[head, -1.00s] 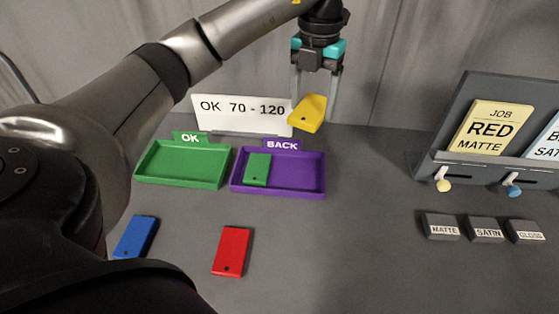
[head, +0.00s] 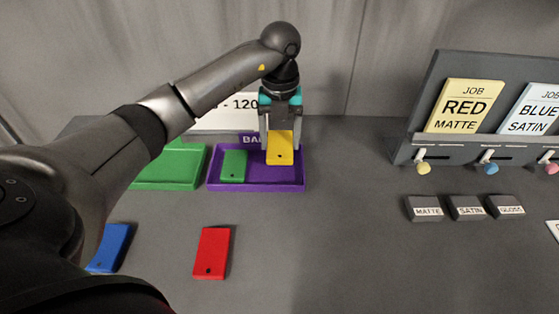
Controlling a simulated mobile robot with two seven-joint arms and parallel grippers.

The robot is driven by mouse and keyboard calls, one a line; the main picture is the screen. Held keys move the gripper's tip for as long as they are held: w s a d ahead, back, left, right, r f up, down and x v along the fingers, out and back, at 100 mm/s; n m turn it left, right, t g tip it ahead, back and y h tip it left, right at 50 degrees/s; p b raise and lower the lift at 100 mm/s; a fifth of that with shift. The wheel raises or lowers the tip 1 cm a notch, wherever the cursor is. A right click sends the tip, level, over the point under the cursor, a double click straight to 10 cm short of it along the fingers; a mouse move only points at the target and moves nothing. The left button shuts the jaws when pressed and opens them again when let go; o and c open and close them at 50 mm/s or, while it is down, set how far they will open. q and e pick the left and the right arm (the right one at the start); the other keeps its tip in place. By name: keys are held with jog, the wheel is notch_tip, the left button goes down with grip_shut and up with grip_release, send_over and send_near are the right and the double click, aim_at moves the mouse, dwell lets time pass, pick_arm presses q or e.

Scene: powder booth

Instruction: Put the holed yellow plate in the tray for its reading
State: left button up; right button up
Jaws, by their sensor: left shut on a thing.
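The holed yellow plate (head: 280,150) is between the fingers of my left gripper (head: 280,142), which is shut on it. The plate is over the right part of the purple BACK tray (head: 255,187); I cannot tell if it touches the tray floor. A green holed plate (head: 233,165) lies in the left part of that tray. The green OK tray (head: 170,183) is to the left, partly hidden by my arm. The sign with the range (head: 235,112) stands behind, its left part covered by my arm. My right gripper is not in view.
A red holed plate (head: 211,252) and a blue plate (head: 111,247) lie in front of the trays. At right stands a rack (head: 430,92) with job cards, above MATTE (head: 425,210), SATIN and GLOSS blocks. The table between is clear.

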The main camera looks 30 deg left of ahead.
aim_at(280, 169)
pick_arm(q)
jog(key=shift+f+b, duration=0.3)
jog(key=shift+f, duration=2.8)
jog(key=shift+f, duration=0.2)
jog(key=o, duration=1.5)
jog(key=shift+o, duration=0.2)
jog(key=shift+r, duration=0.1)
notch_tip(280, 169, up, 12)
jog(key=shift+r+p, duration=0.15)
jog(key=shift+p, duration=0.55)
